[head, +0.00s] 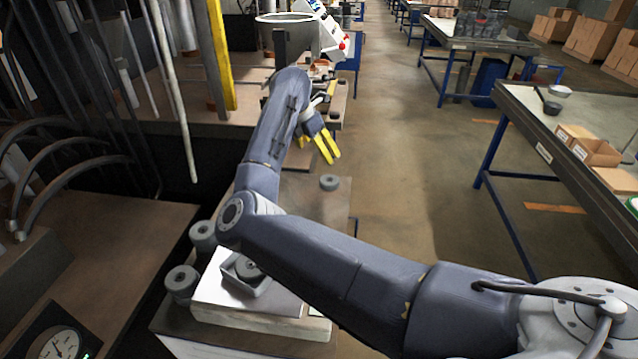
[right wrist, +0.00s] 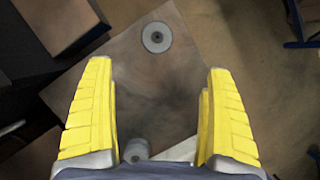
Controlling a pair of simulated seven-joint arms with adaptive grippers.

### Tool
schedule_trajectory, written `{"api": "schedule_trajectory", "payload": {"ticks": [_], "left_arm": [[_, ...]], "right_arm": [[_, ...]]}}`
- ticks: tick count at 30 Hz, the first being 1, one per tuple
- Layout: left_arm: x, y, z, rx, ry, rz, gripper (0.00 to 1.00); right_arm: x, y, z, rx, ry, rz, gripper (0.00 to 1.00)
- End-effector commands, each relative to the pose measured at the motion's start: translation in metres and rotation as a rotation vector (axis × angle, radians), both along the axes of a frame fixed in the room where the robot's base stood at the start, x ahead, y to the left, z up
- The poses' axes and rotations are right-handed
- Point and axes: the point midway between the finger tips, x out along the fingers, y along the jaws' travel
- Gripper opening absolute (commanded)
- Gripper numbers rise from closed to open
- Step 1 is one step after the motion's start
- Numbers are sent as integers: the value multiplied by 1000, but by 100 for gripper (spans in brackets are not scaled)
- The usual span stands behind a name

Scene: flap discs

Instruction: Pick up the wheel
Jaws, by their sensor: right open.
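A grey wheel (head: 329,182) with a centre hole lies alone near the far end of the brown table. It also shows in the right wrist view, where this wheel (right wrist: 156,37) is at the top, beyond my fingertips. My right gripper (head: 331,157) has yellow fingers and hangs above the far end of the table. In the right wrist view the fingers are wide apart with nothing between them, and the wheel is apart from them. Other grey wheels stand at the table's near left: one wheel (head: 204,235) and another wheel (head: 181,283). My left gripper is not in view.
A white box (head: 222,291) with a wheel (head: 248,267) in its square recess sits at the table's near end, partly behind my right arm. The table top (right wrist: 105,85) around the lone wheel is bare. A workbench (head: 530,105) with cartons stands at right.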

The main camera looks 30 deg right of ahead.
Motion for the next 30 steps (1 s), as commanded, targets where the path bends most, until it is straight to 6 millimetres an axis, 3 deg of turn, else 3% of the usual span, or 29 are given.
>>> {"api": "schedule_trajectory", "payload": {"ticks": [18,30], "left_arm": [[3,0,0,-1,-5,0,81],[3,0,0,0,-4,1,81]], "right_arm": [[10,-35,-90,4,2,3,88],[14,-44,-112,4,0,2,88]]}}
